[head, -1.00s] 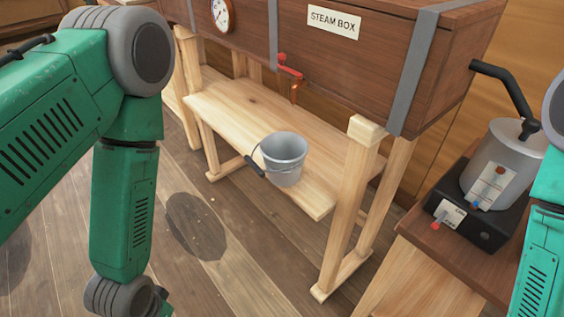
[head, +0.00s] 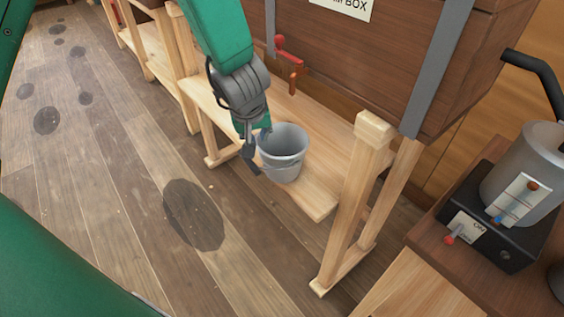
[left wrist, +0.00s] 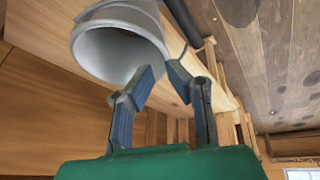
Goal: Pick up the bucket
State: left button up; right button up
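The grey metal bucket (head: 284,160) stands upright on the low wooden shelf under the steam box. In the left wrist view its pale round mouth (left wrist: 118,50) fills the upper left. My left gripper (head: 250,150) is at the bucket's left side, by the rim where the handle hangs. The bucket's handle is largely hidden by the gripper in the head view, so contact cannot be told. My right gripper is out of view.
A wooden leg (head: 352,200) stands right of the bucket. A kettle-like boiler (head: 530,175) sits on a side table at right. The floor (head: 120,190) at left is clear.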

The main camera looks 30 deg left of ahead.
pick_arm(q)
jog(key=b+x, duration=0.4)
jog(key=x, duration=0.5)
jog(key=shift+s, duration=0.1)
jog(key=shift+r, duration=0.1)
grip_shut()
jog(key=shift+r, duration=0.1)
